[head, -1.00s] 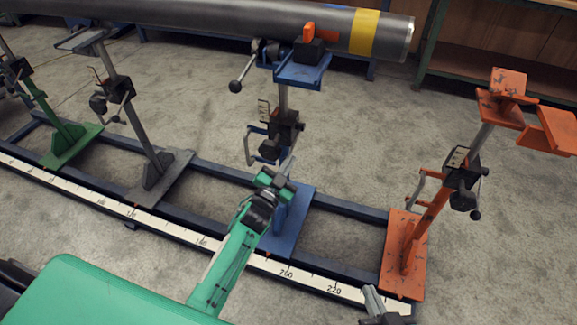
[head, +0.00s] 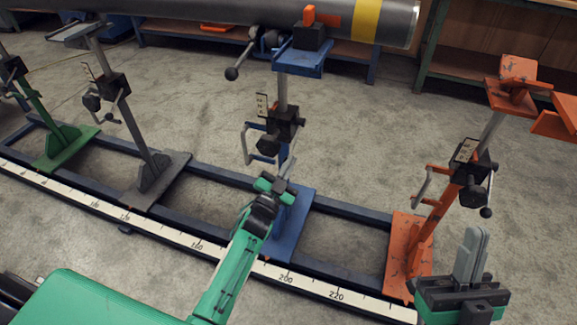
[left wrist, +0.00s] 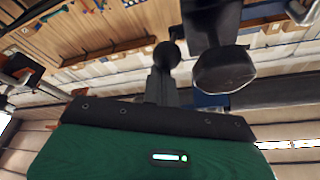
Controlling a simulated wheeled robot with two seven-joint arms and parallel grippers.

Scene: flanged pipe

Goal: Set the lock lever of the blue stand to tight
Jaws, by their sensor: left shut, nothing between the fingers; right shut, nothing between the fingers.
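The blue stand (head: 294,222) stands upright on the rail, with its black clamp block (head: 284,124) partway up the post. A dark knobbed part (head: 268,145) sits low on the block, beside a grey crank handle (head: 247,142); I cannot tell the lock lever's setting. My left gripper (head: 287,166) is shut and empty, pointing up just below the block. In the left wrist view, its fingers (left wrist: 162,88) point at a small black ball knob (left wrist: 171,54), with a thick dark cylinder (left wrist: 224,70) to the right. Contact is unclear. My right gripper (head: 473,252) is shut and empty, at the lower right.
A large grey pipe (head: 210,12) with a yellow band lies above the blue stand's head. A grey stand (head: 155,172) and a green stand (head: 66,146) are to the left, an orange stand (head: 407,250) to the right. The scaled rail (head: 180,238) runs along the front.

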